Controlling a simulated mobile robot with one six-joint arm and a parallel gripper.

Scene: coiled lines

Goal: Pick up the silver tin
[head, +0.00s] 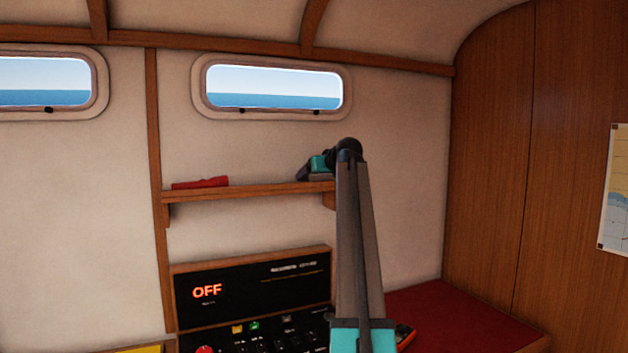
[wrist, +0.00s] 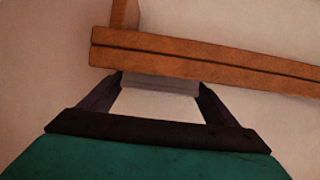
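The silver tin (wrist: 160,84) shows in the wrist view as a pale grey band between the two dark fingertips of my gripper (wrist: 160,90). It fills the gap, with a finger against each side and no clear space seen. In the head view my gripper (head: 312,168) is at the right end of the wooden shelf (head: 250,189), partly hidden by my arm. A grey sliver there, just over the shelf, looks like the tin. Whether it still rests on the shelf I cannot tell.
A red object (head: 200,183) lies on the shelf's left part. Below is a black instrument panel (head: 250,290) with an OFF display. A red surface (head: 450,315) lies at the lower right, with a small orange and dark object (head: 405,336) partly behind my arm.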

